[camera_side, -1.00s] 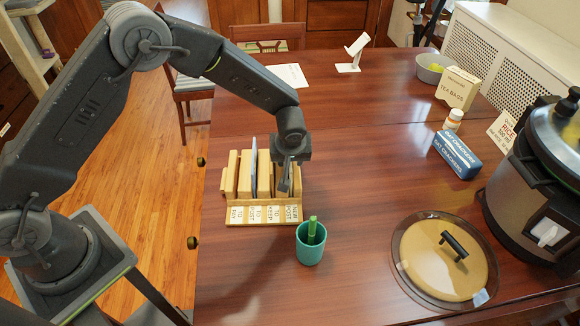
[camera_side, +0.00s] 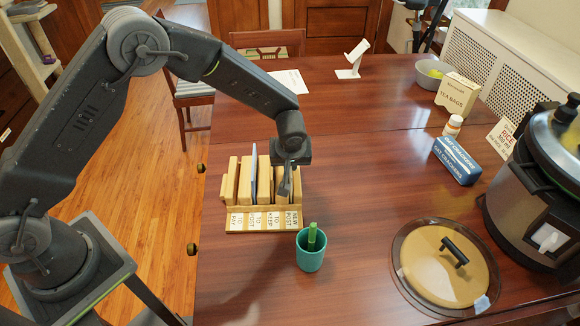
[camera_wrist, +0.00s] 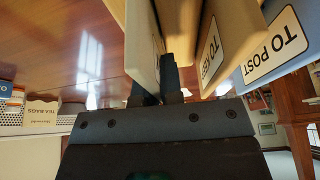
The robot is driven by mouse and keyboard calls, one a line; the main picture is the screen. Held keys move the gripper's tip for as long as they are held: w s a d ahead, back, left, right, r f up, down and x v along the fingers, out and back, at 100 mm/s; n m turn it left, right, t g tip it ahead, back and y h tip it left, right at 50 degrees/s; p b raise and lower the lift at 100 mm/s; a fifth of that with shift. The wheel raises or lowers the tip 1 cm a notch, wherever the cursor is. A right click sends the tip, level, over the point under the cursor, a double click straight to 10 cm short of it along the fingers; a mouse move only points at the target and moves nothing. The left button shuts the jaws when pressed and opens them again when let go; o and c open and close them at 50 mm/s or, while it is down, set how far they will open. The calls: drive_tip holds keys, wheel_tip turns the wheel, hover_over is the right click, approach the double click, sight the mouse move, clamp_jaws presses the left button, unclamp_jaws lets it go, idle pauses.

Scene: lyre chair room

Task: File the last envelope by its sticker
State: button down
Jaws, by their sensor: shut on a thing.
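The wooden letter rack (camera_side: 236,222) stands on the table, its slots labelled TO PAY, TO POST, TO KEEP and NEW POST. A blue envelope (camera_side: 254,172) stands upright in the TO POST slot. My gripper (camera_side: 285,188) points down into the right part of the rack, near the TO KEEP and NEW POST slots. In the wrist view, its dark fingers (camera_wrist: 157,85) are shut on a thin pale piece (camera_wrist: 140,45), apparently an envelope, mostly hidden among the dividers.
A green cup (camera_side: 311,252) with a green item in it stands just in front of the rack's right end. A round lid (camera_side: 440,280), a cracker box (camera_side: 457,160) and a cooker (camera_side: 540,190) are to the right. The table between rack and cracker box is clear.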

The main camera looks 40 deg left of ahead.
wheel_tip(320, 180, up, 15)
drive_tip(key=m+g+h, duration=0.6)
drive_tip(key=m+g, duration=0.1)
drive_tip(key=m, duration=2.9)
hover_over(235, 165)
drive_tip(key=s+d, duration=0.2)
drive_tip(key=d, duration=0.1)
drive_tip(key=f, duration=1.5)
drive_tip(key=shift+s+d+f, duration=0.15)
drive_tip(key=shift+s+f, duration=0.05)
